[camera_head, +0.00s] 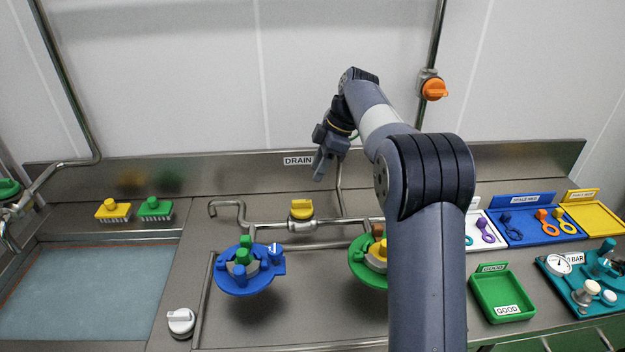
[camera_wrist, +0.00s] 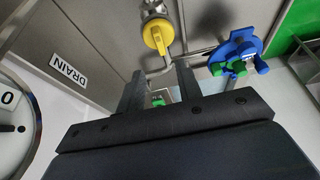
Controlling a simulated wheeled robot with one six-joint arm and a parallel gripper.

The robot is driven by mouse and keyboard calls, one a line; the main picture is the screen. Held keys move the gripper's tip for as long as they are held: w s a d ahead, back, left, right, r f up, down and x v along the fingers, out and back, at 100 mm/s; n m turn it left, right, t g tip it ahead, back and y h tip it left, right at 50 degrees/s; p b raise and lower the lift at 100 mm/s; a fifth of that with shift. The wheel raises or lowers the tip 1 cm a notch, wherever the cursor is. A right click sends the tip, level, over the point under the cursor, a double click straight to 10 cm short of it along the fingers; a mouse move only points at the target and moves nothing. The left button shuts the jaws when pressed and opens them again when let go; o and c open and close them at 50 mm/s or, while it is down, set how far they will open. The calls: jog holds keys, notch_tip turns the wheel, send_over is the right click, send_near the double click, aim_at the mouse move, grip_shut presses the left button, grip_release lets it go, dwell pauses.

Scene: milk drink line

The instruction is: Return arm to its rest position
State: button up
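My arm reaches up from the bottom right of the head view and bends over toward the back wall. My gripper (camera_head: 320,168) hangs in the air before the back panel, near the DRAIN label (camera_head: 298,160). In the wrist view my gripper (camera_wrist: 160,82) has its two fingers apart, with nothing held between them. A small green item shows in the gap, well beyond the fingers. The yellow valve handle (camera_head: 302,209) sits on the pipe below my gripper; it also shows in the wrist view (camera_wrist: 157,36).
A blue round fixture (camera_head: 247,281) and a partly hidden green one (camera_head: 362,268) stand on the counter. Yellow (camera_head: 113,211) and green (camera_head: 155,209) brushes lie back left. A green GOOD tray (camera_head: 501,294), blue tool tray (camera_head: 530,227) and teal tray (camera_head: 562,291) stand right.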

aim_at(302, 200)
jog(key=shift+d+r, duration=0.15)
jog(key=shift+r, duration=0.2)
jog(key=x, duration=1.1)
jog(key=shift+r, duration=0.1)
jog(key=shift+m, duration=0.3)
jog(key=shift+r, duration=0.1)
